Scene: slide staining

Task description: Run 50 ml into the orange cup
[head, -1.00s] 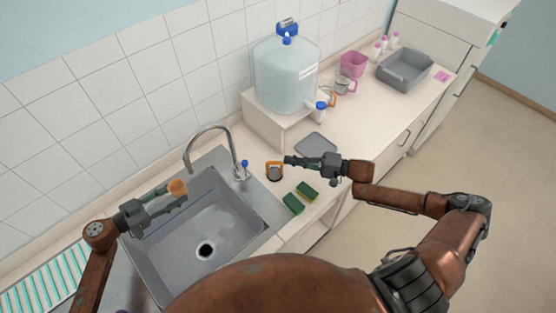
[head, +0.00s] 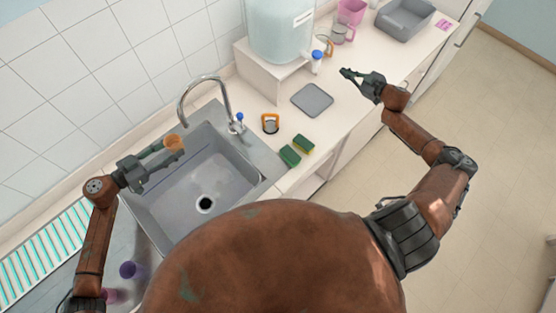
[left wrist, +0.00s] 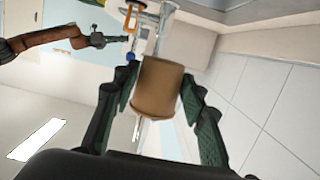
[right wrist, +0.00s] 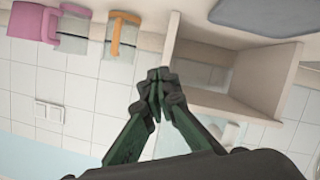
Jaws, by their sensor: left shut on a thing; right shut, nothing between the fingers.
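My left gripper (head: 168,149) is shut on the small orange cup (head: 174,141) and holds it above the sink, left of the faucet (head: 218,88). In the left wrist view the cup (left wrist: 159,88) sits between the two fingers; its inside is hidden. The faucet has a blue knob (head: 239,117). My right gripper (head: 344,73) is shut and empty over the counter, right of the water tank's stand. In the right wrist view its fingertips (right wrist: 158,86) meet. The water tank (head: 283,30) has a blue-and-white tap (head: 317,61).
An orange-handled object (head: 270,124) stands on the counter beside the faucet. Jugs with orange (head: 328,44) and pink (head: 343,30) handles and a grey bin (head: 405,18) stand farther back. The sink basin (head: 190,195) is empty.

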